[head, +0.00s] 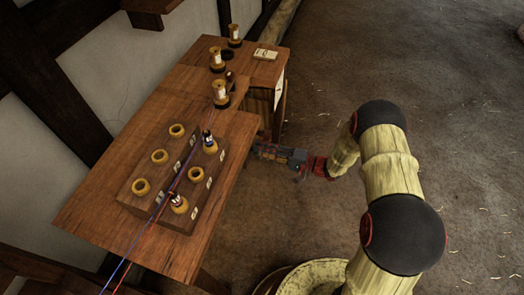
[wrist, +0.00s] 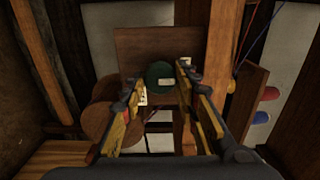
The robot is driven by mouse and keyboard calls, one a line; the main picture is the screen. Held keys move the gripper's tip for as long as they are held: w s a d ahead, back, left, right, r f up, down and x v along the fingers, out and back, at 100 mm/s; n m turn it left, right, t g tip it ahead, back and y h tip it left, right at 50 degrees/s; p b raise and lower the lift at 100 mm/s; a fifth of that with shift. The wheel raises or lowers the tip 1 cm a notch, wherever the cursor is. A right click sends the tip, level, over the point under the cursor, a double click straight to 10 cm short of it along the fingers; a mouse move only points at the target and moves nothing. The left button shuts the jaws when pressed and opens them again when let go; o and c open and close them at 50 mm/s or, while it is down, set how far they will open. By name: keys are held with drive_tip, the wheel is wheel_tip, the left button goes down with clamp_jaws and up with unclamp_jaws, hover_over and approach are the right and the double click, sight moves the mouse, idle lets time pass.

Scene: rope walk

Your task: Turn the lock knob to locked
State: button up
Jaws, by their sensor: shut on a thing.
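The lock knob looks to be a dark green round piece (wrist: 159,72) with a small pale mark, in front of a brown wooden board (wrist: 138,45) in the wrist view. My gripper (wrist: 157,84) has its two yellow-and-dark fingers on either side of it and is shut on it. A small white card with dark markings (wrist: 143,97) shows beside the left finger. In the head view my gripper (head: 262,151) reaches in low at the right side of the wooden table (head: 95,205). The knob is hidden there, so I cannot read its setting.
Several spools (head: 217,61) and a white card (head: 266,54) are farther back. Open floor (head: 460,120) lies to the right.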

drive_tip(key=o, duration=1.1)
drive_tip(key=v, duration=1.2)
